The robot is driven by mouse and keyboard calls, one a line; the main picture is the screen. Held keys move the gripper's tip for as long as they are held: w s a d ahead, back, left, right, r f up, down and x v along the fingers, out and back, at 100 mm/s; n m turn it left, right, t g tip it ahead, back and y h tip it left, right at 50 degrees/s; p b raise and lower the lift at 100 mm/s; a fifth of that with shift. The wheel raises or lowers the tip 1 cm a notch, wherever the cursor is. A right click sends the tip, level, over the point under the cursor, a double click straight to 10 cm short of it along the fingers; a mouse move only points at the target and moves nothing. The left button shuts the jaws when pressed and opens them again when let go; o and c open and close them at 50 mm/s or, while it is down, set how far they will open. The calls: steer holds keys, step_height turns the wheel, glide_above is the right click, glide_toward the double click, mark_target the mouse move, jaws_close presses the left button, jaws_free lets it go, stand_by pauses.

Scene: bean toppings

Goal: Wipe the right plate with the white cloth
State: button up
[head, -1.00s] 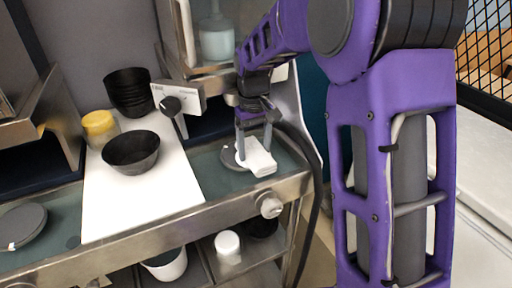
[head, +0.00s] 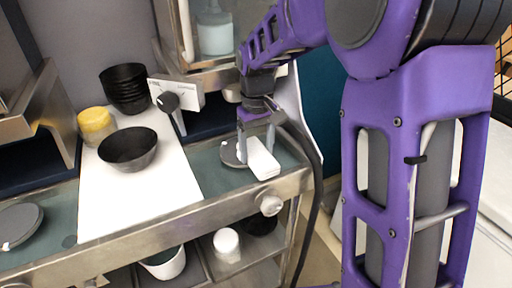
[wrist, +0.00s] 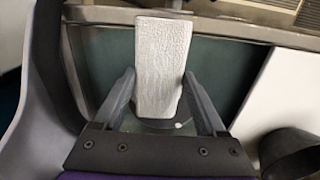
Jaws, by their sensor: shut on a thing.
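The white cloth (head: 262,158) is a folded, block-like piece at the right end of the counter. It also shows in the wrist view (wrist: 161,65), between the two fingers. My gripper (head: 256,146) is shut on the cloth; the fingers also show in the wrist view (wrist: 160,92). The right plate (head: 231,152) is a dark grey disc under and beside the cloth, partly hidden by the cloth and gripper. Whether the cloth touches the plate I cannot tell. Another dark round plate (head: 20,222) lies at the far left of the counter.
A dark bowl (head: 128,148), a stack of black bowls (head: 125,90) and a yellow-topped jar (head: 96,124) stand on the white board (head: 140,200). The counter's metal front edge (head: 180,218) has a knob near the gripper.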

steer(key=shift+r+p, duration=0.3)
steer(key=shift+r, duration=1.15)
steer(key=s+d+r, duration=0.2)
steer(key=s+d, duration=0.1)
steer(key=s, duration=0.5)
steer(key=shift+s+d, duration=0.15)
steer(key=shift+d, duration=0.15)
